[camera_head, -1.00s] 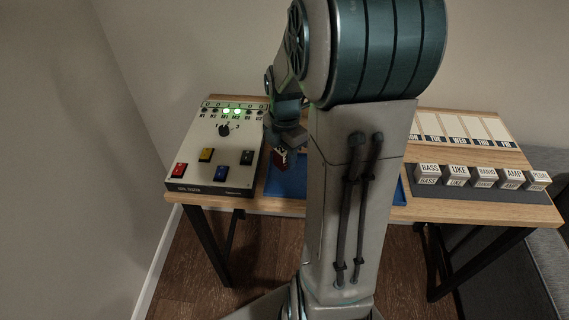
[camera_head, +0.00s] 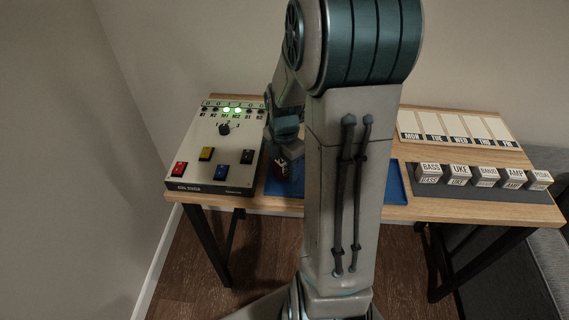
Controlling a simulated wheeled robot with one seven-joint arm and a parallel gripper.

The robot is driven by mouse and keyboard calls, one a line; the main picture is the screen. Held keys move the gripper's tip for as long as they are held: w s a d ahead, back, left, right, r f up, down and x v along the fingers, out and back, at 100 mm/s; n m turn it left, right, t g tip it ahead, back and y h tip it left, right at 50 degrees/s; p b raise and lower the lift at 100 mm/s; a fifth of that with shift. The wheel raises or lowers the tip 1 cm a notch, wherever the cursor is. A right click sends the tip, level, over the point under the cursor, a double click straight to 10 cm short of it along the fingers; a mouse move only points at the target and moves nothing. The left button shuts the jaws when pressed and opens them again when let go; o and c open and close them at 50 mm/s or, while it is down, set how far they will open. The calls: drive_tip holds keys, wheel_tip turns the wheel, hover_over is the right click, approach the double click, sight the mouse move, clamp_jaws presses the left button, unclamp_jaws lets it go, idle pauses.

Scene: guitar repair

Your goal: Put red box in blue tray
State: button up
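The blue tray (camera_head: 394,186) lies on the wooden table, and my arm hides its middle. Its left part shows beside my arm. The red box (camera_head: 281,165) shows as a small dark red face at my gripper (camera_head: 283,155), over the left part of the tray. My gripper points down there and seems to be around the box. The fingers are too small and dark to tell whether they are shut on it, or whether the box touches the tray floor.
A control box (camera_head: 213,150) with lit lamps, a knob and coloured switches stands just left of the tray. Labelled blocks (camera_head: 484,175) stand on a dark mat at the right. A weekday board (camera_head: 458,130) lies behind them.

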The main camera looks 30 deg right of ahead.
wheel_tip(320, 180, up, 12)
drive_tip(key=shift+f+p, duration=0.1)
drive_tip(key=shift+p, duration=0.7)
drive_tip(key=shift+r, duration=0.3)
drive_tip(key=s+a+r+m+t, duration=0.1)
drive_tip(key=s+a+m+t, duration=0.1)
drive_tip(key=s+a+m, duration=1)
drive_tip(key=m, duration=0.8)
drive_tip(key=shift+r+t, duration=0.2)
drive_tip(key=shift+t, duration=0.1)
